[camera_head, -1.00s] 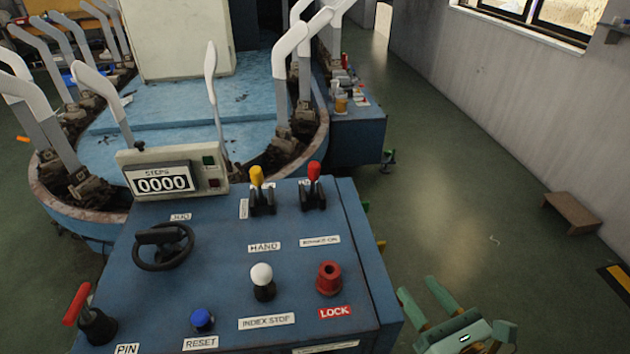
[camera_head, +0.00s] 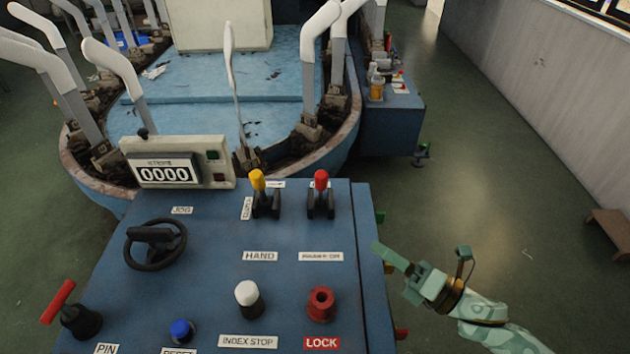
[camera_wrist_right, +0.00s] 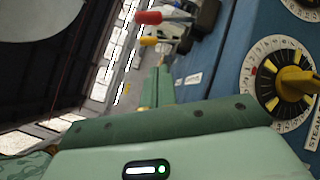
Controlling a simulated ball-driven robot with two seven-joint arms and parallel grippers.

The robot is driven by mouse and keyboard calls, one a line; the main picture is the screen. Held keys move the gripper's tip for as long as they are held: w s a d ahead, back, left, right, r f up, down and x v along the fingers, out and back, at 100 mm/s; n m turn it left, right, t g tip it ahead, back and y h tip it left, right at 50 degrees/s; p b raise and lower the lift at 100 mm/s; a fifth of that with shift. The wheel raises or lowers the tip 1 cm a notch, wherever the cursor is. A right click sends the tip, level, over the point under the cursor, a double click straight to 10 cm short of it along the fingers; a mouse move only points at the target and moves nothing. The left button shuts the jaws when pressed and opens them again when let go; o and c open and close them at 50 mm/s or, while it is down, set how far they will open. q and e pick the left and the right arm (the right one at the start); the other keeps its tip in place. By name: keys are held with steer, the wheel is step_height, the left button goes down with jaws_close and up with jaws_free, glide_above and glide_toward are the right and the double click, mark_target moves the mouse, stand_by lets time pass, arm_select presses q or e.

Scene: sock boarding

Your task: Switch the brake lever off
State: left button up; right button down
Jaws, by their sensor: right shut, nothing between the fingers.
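The brake lever with a red handle (camera_head: 321,180) stands upright in its black bracket at the back right of the blue console (camera_head: 215,225). The plate below it (camera_head: 321,257) is too blurred to read surely. My right gripper (camera_head: 380,250) is shut and empty. It is beside the console's right edge, to the right of and nearer than the red handle, not touching it. In the right wrist view, the red handle (camera_wrist_right: 148,18) shows beyond the shut fingers (camera_wrist_right: 160,80). My left gripper is not in view.
A yellow-handled lever (camera_head: 258,180) stands just left of the red one. A red LOCK knob (camera_head: 321,303), a white INDEX STOP knob (camera_head: 248,296) and a black handwheel (camera_head: 155,244) are on the console. A round dial (camera_wrist_right: 283,85) is on its side. Floor to the right is open.

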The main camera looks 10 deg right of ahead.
mark_target(321, 189)
steer(key=shift+w+r+m+y, duration=0.15)
steer(key=shift+m+y, duration=0.15)
steer(key=shift+m, duration=0.2)
steer(key=shift+a+r+m, duration=0.15)
steer(key=shift+r+m, duration=0.05)
steer(key=shift+m, duration=0.1)
steer(key=shift+a+r+y, duration=0.1)
steer(key=shift+r+y, duration=0.1)
steer(key=shift+y, duration=0.1)
steer(key=shift+m, duration=0.4)
steer(key=w+d+b+x, duration=0.1)
steer(key=x, duration=1.1)
steer(key=shift+w+d+r, duration=0.2)
steer(key=shift+w+r, duration=0.15)
steer(key=shift+w, duration=0.2)
